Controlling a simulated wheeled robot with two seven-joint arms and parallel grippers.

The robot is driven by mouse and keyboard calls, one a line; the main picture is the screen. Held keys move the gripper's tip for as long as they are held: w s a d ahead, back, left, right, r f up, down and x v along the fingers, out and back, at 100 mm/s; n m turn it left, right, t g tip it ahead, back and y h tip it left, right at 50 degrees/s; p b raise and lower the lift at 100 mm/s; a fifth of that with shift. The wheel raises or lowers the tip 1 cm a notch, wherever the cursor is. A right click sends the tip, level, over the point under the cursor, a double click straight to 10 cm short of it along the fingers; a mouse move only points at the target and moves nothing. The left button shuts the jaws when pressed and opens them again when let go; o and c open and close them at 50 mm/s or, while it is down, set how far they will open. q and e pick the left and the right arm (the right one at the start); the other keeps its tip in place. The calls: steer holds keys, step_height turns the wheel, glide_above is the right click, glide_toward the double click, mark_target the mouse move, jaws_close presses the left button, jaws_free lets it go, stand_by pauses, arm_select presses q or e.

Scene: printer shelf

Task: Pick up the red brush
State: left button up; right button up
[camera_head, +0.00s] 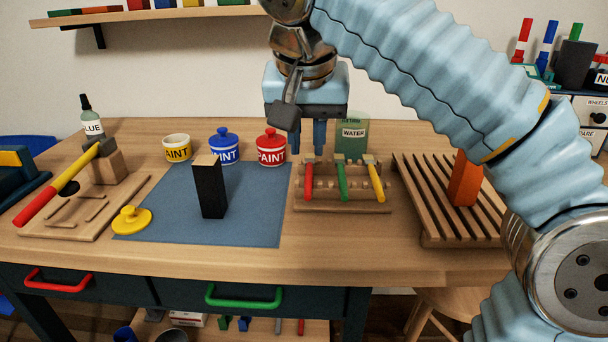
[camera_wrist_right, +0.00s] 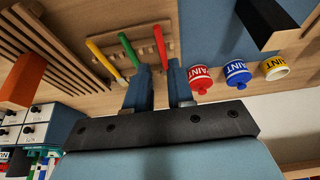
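The red brush (camera_head: 309,183) leans in a wooden rack (camera_head: 330,208) on the table, left of a green brush (camera_head: 342,183) and a yellow brush (camera_head: 376,184). My right gripper (camera_head: 308,152) hangs fingers-down just above and behind the red brush. Its two blue fingers are apart. In the right wrist view, the red brush (camera_wrist_right: 159,42) points toward the gap between the fingertips (camera_wrist_right: 158,66). I cannot tell whether its end is between them; nothing is visibly gripped. My left gripper is not in view.
Red (camera_head: 271,149), blue (camera_head: 224,148) and yellow (camera_head: 177,148) paint pots stand left of the gripper. A green water container (camera_head: 352,136) is close behind the rack. A slatted rack (camera_head: 429,210) with an orange block (camera_head: 464,182) is right. A black block (camera_head: 209,190) stands on the blue mat (camera_head: 258,220).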

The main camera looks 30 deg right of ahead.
glide_above(308, 186)
steer(key=s+a, duration=0.2)
step_height(308, 186, down, 4)
steer(key=shift+s+d+b+x, duration=0.15)
steer(key=shift+b+x, duration=0.3)
steer(key=shift+x, duration=1)
steer(key=shift+s+d+b+x, duration=0.15)
steer(key=shift+b+x, duration=0.3)
steer(key=shift+x, duration=1.05)
jaws_close()
